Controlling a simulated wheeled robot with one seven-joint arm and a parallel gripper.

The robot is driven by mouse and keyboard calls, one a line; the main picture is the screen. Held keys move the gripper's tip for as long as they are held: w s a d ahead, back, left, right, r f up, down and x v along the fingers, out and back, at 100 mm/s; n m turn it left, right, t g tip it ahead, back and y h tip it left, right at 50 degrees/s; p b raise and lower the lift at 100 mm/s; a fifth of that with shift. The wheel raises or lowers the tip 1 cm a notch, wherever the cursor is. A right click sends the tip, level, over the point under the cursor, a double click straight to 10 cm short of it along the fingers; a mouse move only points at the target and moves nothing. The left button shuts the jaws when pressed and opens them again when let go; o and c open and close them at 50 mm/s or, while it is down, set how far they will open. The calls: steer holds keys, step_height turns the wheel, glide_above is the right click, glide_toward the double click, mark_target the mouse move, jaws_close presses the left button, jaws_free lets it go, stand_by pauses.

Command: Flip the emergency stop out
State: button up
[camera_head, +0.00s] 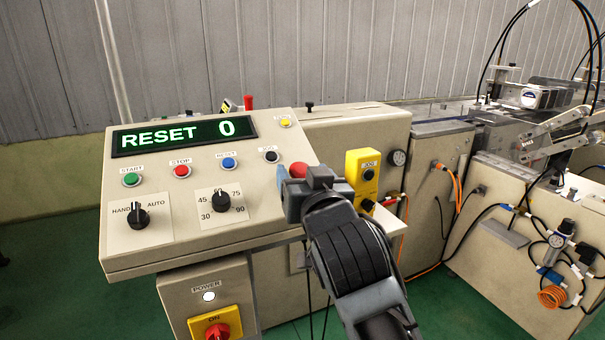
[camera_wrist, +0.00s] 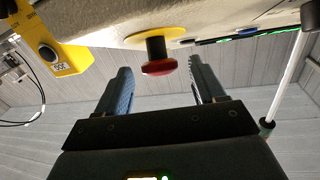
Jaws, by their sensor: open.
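The emergency stop is a red mushroom button (camera_head: 299,170) on the right side of the beige control panel (camera_head: 120,240), partly hidden behind my gripper in the head view. In the wrist view the red button (camera_wrist: 159,68) stands out from the panel on a dark stem with a yellow ring at its base. My gripper (camera_wrist: 160,85) is open, with one blue-grey finger on each side of the button. There is a visible gap between each finger and the button, and no contact shows. In the head view my gripper (camera_head: 292,185) is at the panel's right edge.
The panel carries a green display (camera_head: 185,135) reading RESET 0, several push buttons and two black knobs. A yellow JOG box (camera_head: 363,175) stands just right of my gripper. A red POWER switch (camera_head: 216,331) is below the panel. Machinery with cables (camera_head: 540,200) fills the right.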

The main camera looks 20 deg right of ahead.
steer(key=s+a, duration=0.1)
steer(key=s, duration=0.5)
steer(key=shift+s+b, duration=0.25)
steer(key=shift+b, duration=0.15)
steer(key=s+f+n+g+y, duration=0.2)
steer(key=s+f+n+y, duration=0.1)
steer(key=s+f, duration=1.45)
steer(key=s+d+g, duration=0.1)
steer(key=s, duration=2.2)
steer(key=shift+s+d, duration=0.25)
steer(key=shift+s, duration=0.05)
steer(key=shift+f, duration=0.1)
